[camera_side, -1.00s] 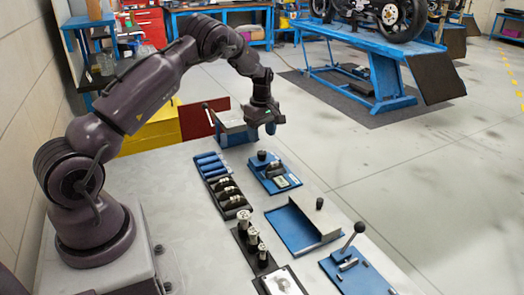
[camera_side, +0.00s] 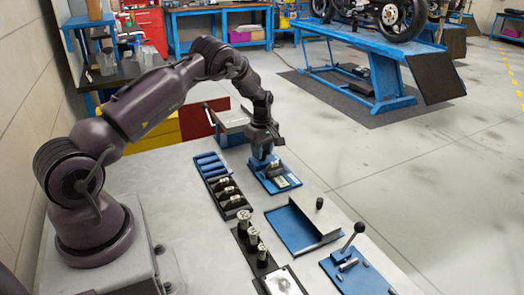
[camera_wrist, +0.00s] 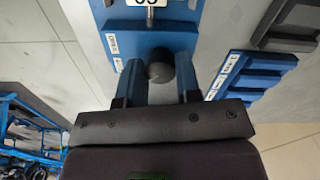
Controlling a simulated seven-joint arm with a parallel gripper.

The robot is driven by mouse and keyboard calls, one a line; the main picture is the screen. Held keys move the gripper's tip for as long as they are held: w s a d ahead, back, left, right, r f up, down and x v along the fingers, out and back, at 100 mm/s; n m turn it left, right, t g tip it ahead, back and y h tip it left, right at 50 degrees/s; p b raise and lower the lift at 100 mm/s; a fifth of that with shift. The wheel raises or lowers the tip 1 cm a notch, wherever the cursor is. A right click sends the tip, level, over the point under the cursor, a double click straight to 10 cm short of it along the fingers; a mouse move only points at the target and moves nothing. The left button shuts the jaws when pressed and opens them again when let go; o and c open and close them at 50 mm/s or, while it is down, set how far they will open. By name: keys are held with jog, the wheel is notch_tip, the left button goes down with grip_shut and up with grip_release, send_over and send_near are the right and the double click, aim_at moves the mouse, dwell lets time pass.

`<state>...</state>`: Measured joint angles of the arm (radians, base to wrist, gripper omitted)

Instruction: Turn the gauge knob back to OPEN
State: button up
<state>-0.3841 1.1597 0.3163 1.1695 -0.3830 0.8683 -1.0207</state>
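The gauge unit is a blue block (camera_side: 274,183) on the bench, with a white display (camera_wrist: 147,2) at the top edge of the wrist view. Its round dark knob (camera_wrist: 160,67) shows between the fingers of my gripper (camera_wrist: 161,76). In the side view my gripper (camera_side: 263,155) is low over the far end of the block and hides the knob. The fingers are apart, one on each side of the knob; firm contact is not visible.
A dark rack (camera_side: 222,186) with blue and metal parts stands left of the gauge unit. A blue tray (camera_side: 300,228) and a lever fixture (camera_side: 352,262) stand nearer the camera. A vise-like fixture (camera_side: 226,120) is behind. Metal cylinders (camera_side: 252,237) stand at the front.

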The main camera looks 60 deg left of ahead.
jog(key=shift+m, duration=0.3)
jog(key=m, duration=0.3)
jog(key=shift+m, duration=0.3)
jog(key=m, duration=0.3)
jog(key=shift+m, duration=0.3)
jog(key=m, duration=0.4)
jog(key=shift+m, duration=2.1)
jog(key=o, duration=0.9)
jog(key=shift+r, duration=0.15)
